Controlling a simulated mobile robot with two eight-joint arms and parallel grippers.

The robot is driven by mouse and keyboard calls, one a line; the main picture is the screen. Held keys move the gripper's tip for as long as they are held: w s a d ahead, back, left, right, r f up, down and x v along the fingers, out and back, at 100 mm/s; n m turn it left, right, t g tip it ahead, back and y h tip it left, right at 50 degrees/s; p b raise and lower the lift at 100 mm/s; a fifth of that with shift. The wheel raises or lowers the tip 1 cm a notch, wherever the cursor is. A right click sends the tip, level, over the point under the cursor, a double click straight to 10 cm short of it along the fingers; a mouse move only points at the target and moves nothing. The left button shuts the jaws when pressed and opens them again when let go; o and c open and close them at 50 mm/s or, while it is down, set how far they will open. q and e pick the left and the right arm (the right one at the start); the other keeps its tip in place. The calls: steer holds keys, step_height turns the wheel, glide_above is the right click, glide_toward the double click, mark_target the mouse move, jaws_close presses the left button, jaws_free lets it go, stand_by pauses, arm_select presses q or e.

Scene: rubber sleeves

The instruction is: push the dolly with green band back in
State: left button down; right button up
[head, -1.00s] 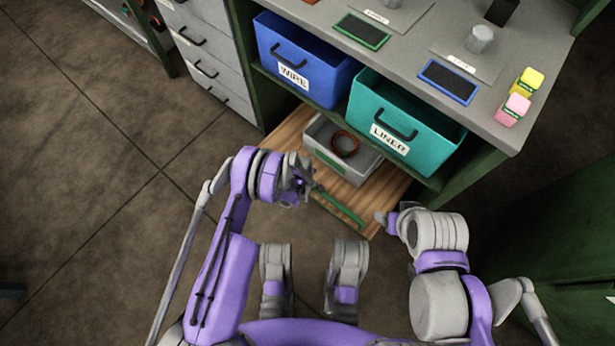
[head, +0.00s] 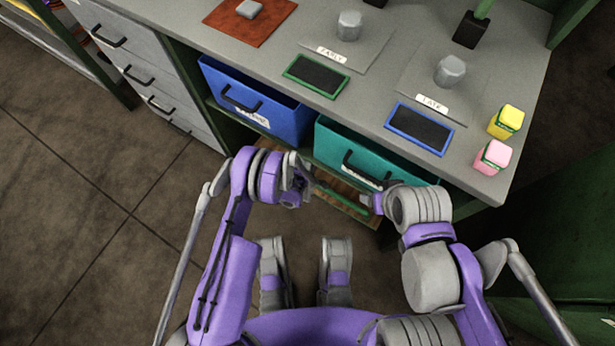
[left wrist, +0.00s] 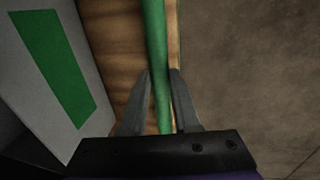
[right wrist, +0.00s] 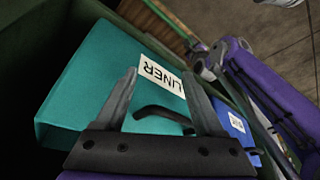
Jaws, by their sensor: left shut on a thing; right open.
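The dolly is a low wooden board (head: 343,190) with a green bar (head: 347,199) along its front edge. Most of it lies under the bench's lower shelf, and only a front strip shows in the head view. My left gripper (head: 305,187) is shut on the green bar, which runs between its fingers in the left wrist view (left wrist: 161,85). A grey bin with a green patch (left wrist: 58,70) stands on the board; the head view hides it. My right gripper (right wrist: 160,85) is open and empty, in front of the teal LINER bin (right wrist: 95,85).
A blue bin (head: 255,100) and the teal bin (head: 335,145) stand on the shelf above the dolly. The grey bench top (head: 380,85) holds framed pads, grey weights and yellow (head: 507,121) and pink (head: 492,157) blocks. Grey drawers (head: 140,65) stand left. The floor at left is clear.

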arm_select(q)
steer(key=shift+w+d, duration=0.1)
steer(key=shift+w, duration=0.1)
steer(key=c, duration=0.7)
jaws_free()
steer(key=shift+o, duration=0.2)
